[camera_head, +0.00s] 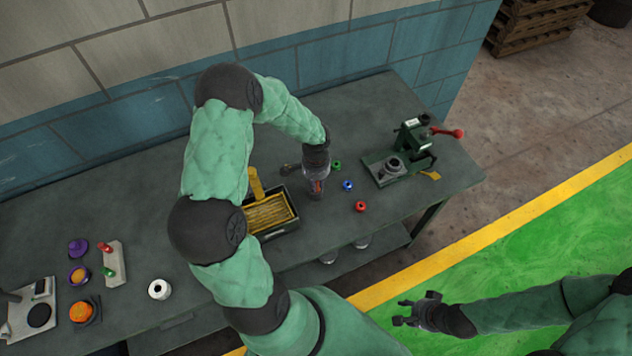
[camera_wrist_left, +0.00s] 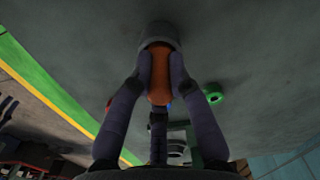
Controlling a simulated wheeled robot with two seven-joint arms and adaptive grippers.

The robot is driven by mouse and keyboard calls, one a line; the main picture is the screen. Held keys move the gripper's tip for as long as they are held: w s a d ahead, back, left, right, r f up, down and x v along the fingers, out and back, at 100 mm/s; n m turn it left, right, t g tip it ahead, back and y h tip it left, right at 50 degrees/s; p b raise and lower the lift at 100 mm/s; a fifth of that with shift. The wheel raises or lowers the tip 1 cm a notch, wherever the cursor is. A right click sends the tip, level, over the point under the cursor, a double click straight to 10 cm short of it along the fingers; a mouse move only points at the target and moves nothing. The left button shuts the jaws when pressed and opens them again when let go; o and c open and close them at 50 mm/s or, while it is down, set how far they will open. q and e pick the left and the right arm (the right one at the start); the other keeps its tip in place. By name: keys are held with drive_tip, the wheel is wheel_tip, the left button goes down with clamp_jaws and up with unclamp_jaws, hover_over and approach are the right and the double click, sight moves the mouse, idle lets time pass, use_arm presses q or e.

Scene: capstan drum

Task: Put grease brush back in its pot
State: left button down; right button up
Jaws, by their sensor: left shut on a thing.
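The grease brush shows as an orange handle (camera_wrist_left: 159,75) in the left wrist view. My left gripper (camera_head: 316,186) is shut on this handle, with fingers on both sides of it. In the head view only a small reddish bit of the brush (camera_head: 317,186) shows between the fingers. A grey round pot (camera_wrist_left: 158,36) is at the far end of the handle, against the bench. The handle's end meets its mouth; how deep the brush sits is hidden. My right gripper (camera_head: 406,312) is open and empty, out over the floor in front of the bench.
A dark box with yellow contents (camera_head: 268,215) stands left of my left gripper. Green (camera_head: 336,165), blue (camera_head: 348,186) and red (camera_head: 360,207) rings lie to its right. A green device with a red lever (camera_head: 405,150) stands farther right. A white ring (camera_head: 159,289) lies left.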

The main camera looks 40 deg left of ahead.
idle(0.3)
use_arm(q)
drive_tip(key=c, duration=1.1)
unclamp_jaws()
wheel_tip(320, 180, up, 12)
